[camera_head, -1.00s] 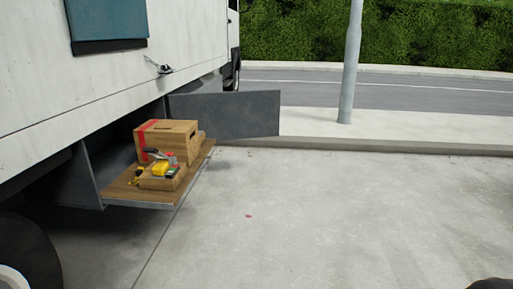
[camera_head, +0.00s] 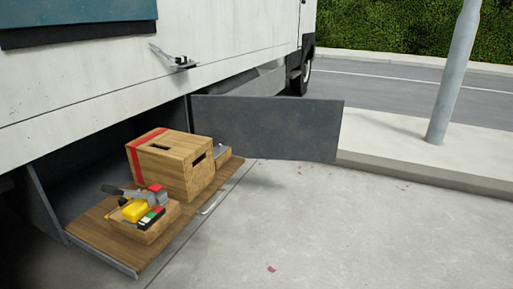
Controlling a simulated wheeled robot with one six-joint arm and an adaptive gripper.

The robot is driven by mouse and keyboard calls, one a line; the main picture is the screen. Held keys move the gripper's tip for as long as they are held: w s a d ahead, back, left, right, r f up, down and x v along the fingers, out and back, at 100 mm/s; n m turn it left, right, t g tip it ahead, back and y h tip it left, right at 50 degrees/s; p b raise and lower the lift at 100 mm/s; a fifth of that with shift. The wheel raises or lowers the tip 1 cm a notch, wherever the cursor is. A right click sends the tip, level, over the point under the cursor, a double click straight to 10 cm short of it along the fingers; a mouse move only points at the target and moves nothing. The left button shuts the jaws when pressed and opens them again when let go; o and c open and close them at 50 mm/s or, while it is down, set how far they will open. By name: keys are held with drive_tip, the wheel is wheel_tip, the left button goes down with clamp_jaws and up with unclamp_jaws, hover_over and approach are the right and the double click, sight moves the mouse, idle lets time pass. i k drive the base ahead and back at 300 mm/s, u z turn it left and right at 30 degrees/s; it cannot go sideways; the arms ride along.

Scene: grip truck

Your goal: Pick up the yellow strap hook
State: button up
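A yellow object (camera_head: 134,211) lies in a small open wooden box (camera_head: 151,233) on the wooden shelf of the truck's side compartment. It looks like a chunky tool or strap part. I cannot tell whether it is the yellow strap hook. A grey and dark tool with a red end (camera_head: 155,190) lies across the same box. Small red, white and green items (camera_head: 150,219) sit beside the yellow object. My gripper is not in view.
A larger wooden box with a red stripe (camera_head: 180,170) stands behind the small box. The compartment's grey door (camera_head: 268,128) is open to the right. A lamp post (camera_head: 456,75) stands at the right.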

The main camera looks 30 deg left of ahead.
sight(123, 200)
drive_tip(key=i, duration=0.65)
drive_tip(key=u, duration=3.35)
drive_tip(key=i, duration=1.75)
drive_tip(key=z, duration=1.2)
